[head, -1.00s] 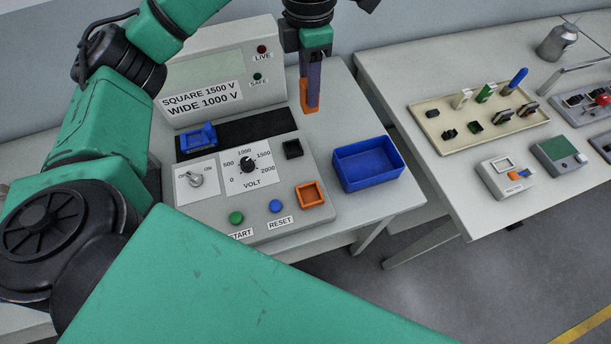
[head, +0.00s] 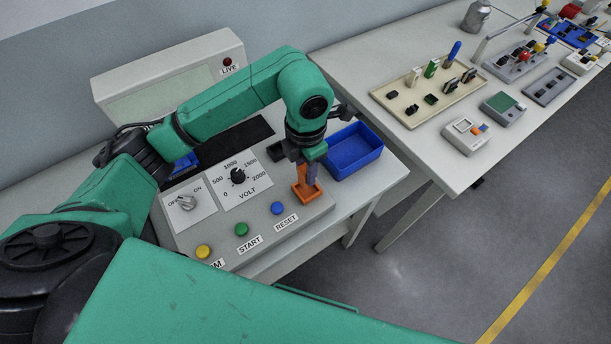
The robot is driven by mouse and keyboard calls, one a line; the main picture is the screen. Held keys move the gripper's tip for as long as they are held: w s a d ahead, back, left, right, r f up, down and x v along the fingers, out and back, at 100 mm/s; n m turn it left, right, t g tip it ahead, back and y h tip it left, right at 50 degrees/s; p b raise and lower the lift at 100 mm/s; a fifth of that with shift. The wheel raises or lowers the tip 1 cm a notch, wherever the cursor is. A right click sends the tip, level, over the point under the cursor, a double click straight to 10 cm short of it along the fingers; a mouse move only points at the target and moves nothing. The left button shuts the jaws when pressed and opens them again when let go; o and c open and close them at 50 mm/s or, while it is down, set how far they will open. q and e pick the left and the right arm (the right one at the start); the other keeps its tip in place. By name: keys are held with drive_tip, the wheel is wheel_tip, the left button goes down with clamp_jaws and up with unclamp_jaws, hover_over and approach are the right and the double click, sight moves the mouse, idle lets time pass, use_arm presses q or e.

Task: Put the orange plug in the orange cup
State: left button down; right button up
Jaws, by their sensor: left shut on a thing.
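My left gripper (head: 309,172) points down over the right part of the test panel. It is shut on the orange plug (head: 302,180), which shows only partly between and below the fingers. The orange cup (head: 309,198) is a small square open holder on the panel, right of the blue button. The plug's lower end overlaps the cup in the head view. I cannot tell whether it is inside the cup or just above it. My right gripper is not in view.
A blue bin (head: 352,150) stands close behind and right of the gripper. A black square cup (head: 277,151) is partly hidden behind it. The panel carries a dial (head: 238,177), a switch (head: 186,203) and buttons. A second table (head: 420,150) holds a beige tray (head: 410,118) and small devices.

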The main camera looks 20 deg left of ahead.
use_arm(q)
drive_tip(key=f, duration=0.2)
drive_tip(key=f+p, duration=0.1)
drive_tip(key=f, duration=0.1)
drive_tip(key=shift+w+d+f, duration=0.1)
drive_tip(key=shift+w+d, duration=0.05)
drive_tip(key=shift+w, duration=0.05)
drive_tip(key=shift+f, duration=0.1)
drive_tip(key=shift+f+b, duration=0.2)
drive_tip(key=shift+b, duration=0.15)
drive_tip(key=c, duration=0.5)
unclamp_jaws()
drive_tip(key=shift+r, duration=0.1)
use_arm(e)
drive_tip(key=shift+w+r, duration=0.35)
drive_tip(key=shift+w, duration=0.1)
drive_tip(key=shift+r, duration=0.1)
